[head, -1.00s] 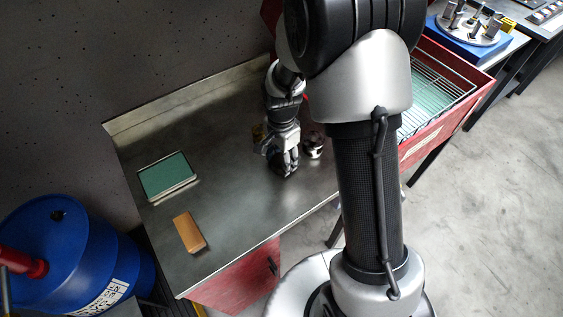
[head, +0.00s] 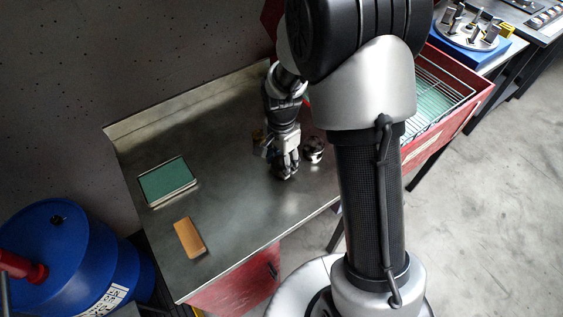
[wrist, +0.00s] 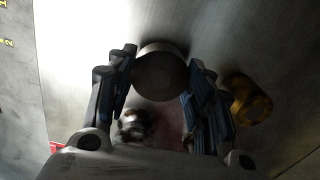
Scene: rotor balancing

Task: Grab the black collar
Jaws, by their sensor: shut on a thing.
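My gripper (head: 286,170) is low over the steel bench (head: 235,215) in the head view, pointing down. In the wrist view its two fingers (wrist: 160,92) stand on either side of a dark, round collar (wrist: 160,75) and are shut on it. The collar's round face shows between the fingertips, dim and in shadow. In the head view the fingers hide it, and I cannot tell whether it touches the bench.
A brass cylinder (wrist: 250,98) is close beside the right finger. A shiny metal part (head: 314,149) stands right of my gripper. A green-topped tray (head: 167,181) and an orange block (head: 189,237) lie left. A red bin (head: 450,110) is right.

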